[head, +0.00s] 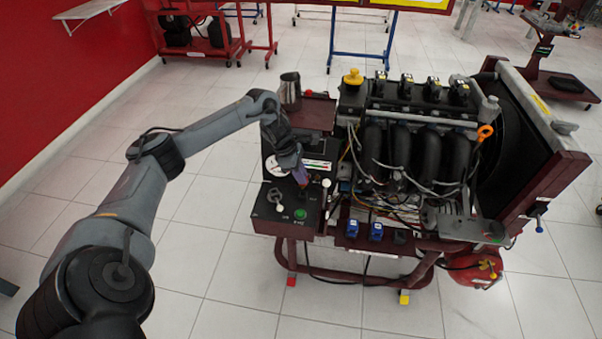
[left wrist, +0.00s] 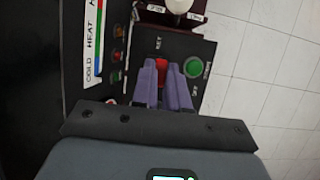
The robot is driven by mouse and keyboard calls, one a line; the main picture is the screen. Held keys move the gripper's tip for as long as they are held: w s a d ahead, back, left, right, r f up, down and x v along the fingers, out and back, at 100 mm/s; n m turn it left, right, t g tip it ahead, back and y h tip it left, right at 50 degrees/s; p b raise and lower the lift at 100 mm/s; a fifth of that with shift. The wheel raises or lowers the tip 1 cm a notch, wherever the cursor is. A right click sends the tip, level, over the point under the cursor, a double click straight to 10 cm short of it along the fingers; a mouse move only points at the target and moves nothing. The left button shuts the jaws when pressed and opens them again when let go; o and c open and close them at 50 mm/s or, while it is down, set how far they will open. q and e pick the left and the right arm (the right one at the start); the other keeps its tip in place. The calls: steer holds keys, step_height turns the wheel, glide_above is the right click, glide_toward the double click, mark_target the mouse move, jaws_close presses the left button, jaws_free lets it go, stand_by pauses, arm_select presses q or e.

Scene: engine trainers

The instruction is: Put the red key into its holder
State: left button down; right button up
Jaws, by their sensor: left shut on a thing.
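My left gripper (head: 303,176) reaches down over the black control panel (head: 268,209) on the left side of the engine stand. In the left wrist view its two purple fingers (left wrist: 163,72) are shut on the red key (left wrist: 161,67), with red showing between the fingertips. The key is in front of the panel face, just below a small white label. The holder is hidden behind the fingers and key, so I cannot tell whether the key is in it. In the head view the key is hidden by the gripper. My right gripper is not in view.
A green button (left wrist: 193,67) sits right beside the fingers on the panel, also seen in the head view (head: 300,214). A white knob (left wrist: 179,4) stands above. The engine (head: 415,140) is close on the right. A metal cup (head: 290,90) stands behind the panel.

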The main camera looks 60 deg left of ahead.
stand_by(0.4)
arm_select(q)
steer(key=shift+f, duration=0.4)
stand_by(0.4)
steer(key=shift+f+b, duration=0.2)
steer(key=shift+b, duration=0.2)
steer(key=shift+f+b, duration=0.5)
steer(key=shift+f, duration=0.25)
steer(key=shift+f, duration=0.1)
steer(key=shift+f+b, duration=0.5)
steer(key=shift+f, duration=0.2)
steer(key=c, duration=0.8)
jaws_free()
steer(key=shift+o, duration=0.2)
steer(key=shift+r, duration=0.25)
